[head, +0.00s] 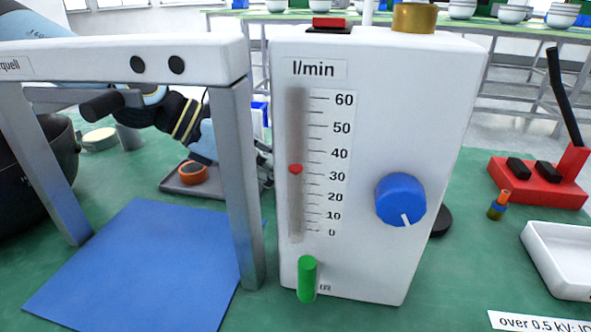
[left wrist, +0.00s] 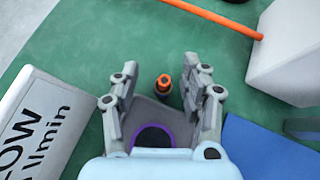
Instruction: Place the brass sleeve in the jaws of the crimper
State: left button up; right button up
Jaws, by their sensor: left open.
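The crimper (head: 535,184) is a red base with black blocks and a raised black lever, on the right of the table in the head view. My left gripper (left wrist: 155,88) is open, with a small upright orange-topped part (left wrist: 163,83) between its fingers as seen in the left wrist view; contact cannot be told. In the head view my left gripper is mostly hidden behind the flow meter. Another small part with an orange top and blue band (head: 497,205) stands before the crimper. I cannot tell which part is the brass sleeve. My right gripper is not in view.
The white flow meter (head: 350,180) with a blue knob stands mid-table, and a white frame (head: 120,58) spans the blue mat (head: 135,265). A grey tray (head: 172,187) holds an orange ring. A white tray (head: 560,255) lies at the right.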

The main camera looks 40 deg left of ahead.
pick_arm(q)
jog(key=shift+w+d+f, duration=0.1)
jog(key=shift+d, duration=0.15)
jog(key=shift+s, duration=0.2)
jog(key=shift+a, duration=0.1)
jog(key=shift+c, duration=1.6)
grip_shut()
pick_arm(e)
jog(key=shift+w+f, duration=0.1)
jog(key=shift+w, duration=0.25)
pick_arm(q)
jog(key=shift+r, duration=0.2)
